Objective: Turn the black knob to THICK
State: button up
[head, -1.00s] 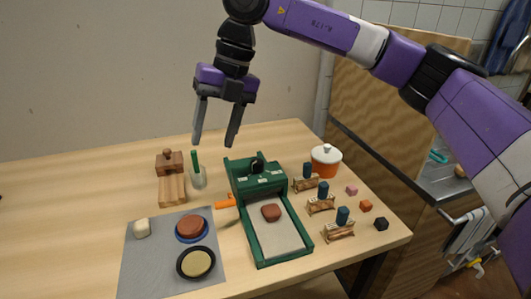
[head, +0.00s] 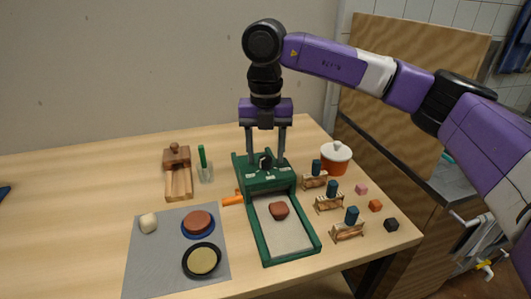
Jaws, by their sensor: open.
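The black knob (head: 265,162) sits on the raised back part of the green press frame (head: 240,180). Small pale labels lie around the knob, too small to read, so I cannot tell which one it points to. My gripper (head: 266,158) points straight down over the back of the green frame. Its two fingers are open wide, one on each side of the knob as seen from the head. I cannot tell whether the tips are level with the knob or touch anything.
A reddish lump (head: 279,210) lies on the frame's pale bed. An orange-handled tool (head: 232,199) lies at its left. A grey mat (head: 150,265) with two round dishes is at the front left. Wooden stands with blue tops (head: 330,203) and an orange pot (head: 335,165) are at the right.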

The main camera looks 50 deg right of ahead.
jog(key=shift+f, duration=0.25)
jog(key=shift+c, duration=0.2)
grip_shut()
